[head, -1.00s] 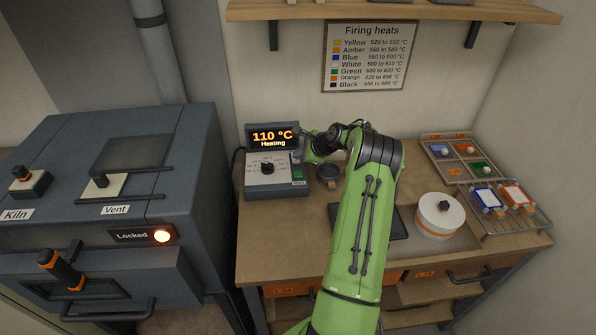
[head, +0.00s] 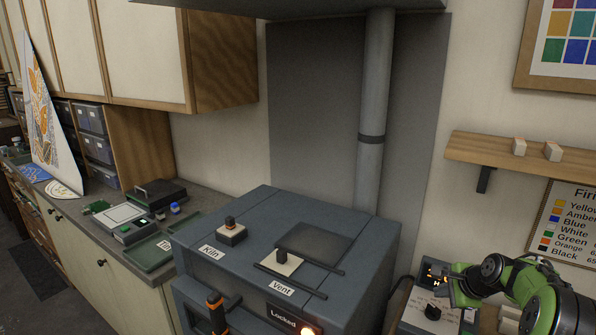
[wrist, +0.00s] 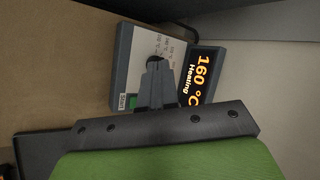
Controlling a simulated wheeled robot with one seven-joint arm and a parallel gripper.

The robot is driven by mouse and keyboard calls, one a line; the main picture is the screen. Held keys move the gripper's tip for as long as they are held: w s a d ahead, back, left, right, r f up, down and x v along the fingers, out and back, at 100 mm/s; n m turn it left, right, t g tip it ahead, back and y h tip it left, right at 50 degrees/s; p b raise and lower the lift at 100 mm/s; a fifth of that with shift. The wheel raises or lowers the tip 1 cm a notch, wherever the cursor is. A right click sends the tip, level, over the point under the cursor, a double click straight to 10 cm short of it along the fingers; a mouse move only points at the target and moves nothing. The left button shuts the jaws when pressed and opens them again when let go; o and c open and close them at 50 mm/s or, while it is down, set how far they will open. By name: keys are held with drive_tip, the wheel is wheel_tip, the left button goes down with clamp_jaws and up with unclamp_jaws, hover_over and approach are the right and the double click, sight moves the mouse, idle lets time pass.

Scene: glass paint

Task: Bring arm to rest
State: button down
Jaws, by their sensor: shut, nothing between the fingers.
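My green arm enters at the lower right of the head view, with my gripper (head: 443,283) in front of the heat controller (head: 414,313). In the wrist view my gripper (wrist: 157,64) is shut and empty, its tips close to the controller's dark dial (wrist: 155,59). I cannot tell whether they touch it. The controller (wrist: 126,62) has a green Start button (wrist: 132,101) and a display (wrist: 200,75) reading 160 °C, Heating.
The grey kiln (head: 235,265) stands left of the controller, its lamp (head: 308,331) lit beside "Locked". A shelf (head: 500,152) juts from the wall above my arm. A counter (head: 190,205) with a scale (head: 128,222) and trays lies farther left.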

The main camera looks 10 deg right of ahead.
drive_tip(key=s+a+r+n+g, duration=0.1)
drive_tip(key=s+a+r+n, duration=0.25)
drive_tip(key=a, duration=0.35)
drive_tip(key=s+a+r+n+h, duration=0.1)
drive_tip(key=s+a+r+n, duration=0.25)
drive_tip(key=a, duration=0.35)
drive_tip(key=s+a+r+n+g, duration=0.1)
drive_tip(key=s+a+r+n, duration=0.25)
drive_tip(key=a, duration=0.25)
drive_tip(key=s+a+n, duration=0.4)
drive_tip(key=s+n, duration=0.1)
drive_tip(key=s, duration=0.5)
drive_tip(key=s+a+n, duration=0.4)
drive_tip(key=s+a, duration=0.1)
drive_tip(key=s, duration=0.5)
drive_tip(key=shift+s+f+n+b, duration=0.3)
drive_tip(key=shift+f+n+b, duration=0.05)
drive_tip(key=shift+f+b, duration=0.1)
drive_tip(key=shift+r, duration=0.1)
idle(3.5)
